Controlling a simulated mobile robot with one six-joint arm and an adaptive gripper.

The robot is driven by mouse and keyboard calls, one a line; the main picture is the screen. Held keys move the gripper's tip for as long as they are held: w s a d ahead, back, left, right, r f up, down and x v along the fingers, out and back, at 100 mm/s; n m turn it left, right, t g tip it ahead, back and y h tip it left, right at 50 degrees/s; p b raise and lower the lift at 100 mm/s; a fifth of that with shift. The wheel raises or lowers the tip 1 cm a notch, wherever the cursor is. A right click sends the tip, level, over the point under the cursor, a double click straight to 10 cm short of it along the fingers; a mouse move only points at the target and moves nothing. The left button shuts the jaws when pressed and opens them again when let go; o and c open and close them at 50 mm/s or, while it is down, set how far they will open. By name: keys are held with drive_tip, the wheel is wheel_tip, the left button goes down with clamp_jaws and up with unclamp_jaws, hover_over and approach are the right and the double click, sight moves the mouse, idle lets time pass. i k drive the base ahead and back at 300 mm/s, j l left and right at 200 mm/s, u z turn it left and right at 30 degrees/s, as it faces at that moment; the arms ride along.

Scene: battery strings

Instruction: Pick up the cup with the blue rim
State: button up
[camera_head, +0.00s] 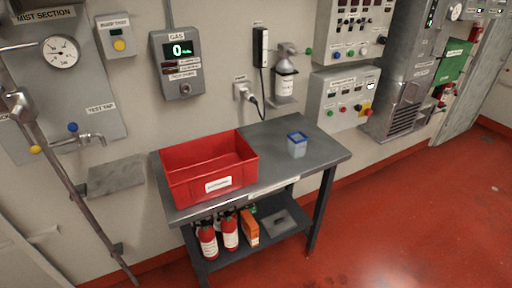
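The cup with the blue rim (297,147) stands upright on the right part of a grey metal table (325,156). Its body is pale and looks squarish, with the blue band around the top. Nothing touches it, and there is bare tabletop around it. My gripper does not show in this view.
A red crate (212,196) takes up the table's left half. A bottle (285,82) sits on a wall bracket above the back edge. Fire extinguishers (229,232) and an orange box (249,228) stand on the lower shelf. Open red floor (420,220) lies to the right.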

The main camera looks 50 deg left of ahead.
sight(297, 145)
drive_tip(key=u, duration=1.45)
drive_tip(key=i+j, duration=0.1)
drive_tip(key=i, duration=0.5)
drive_tip(key=i+z, duration=0.15)
drive_tip(key=i, duration=0.4)
drive_tip(key=i+j, duration=0.25)
drive_tip(key=i, duration=0.35)
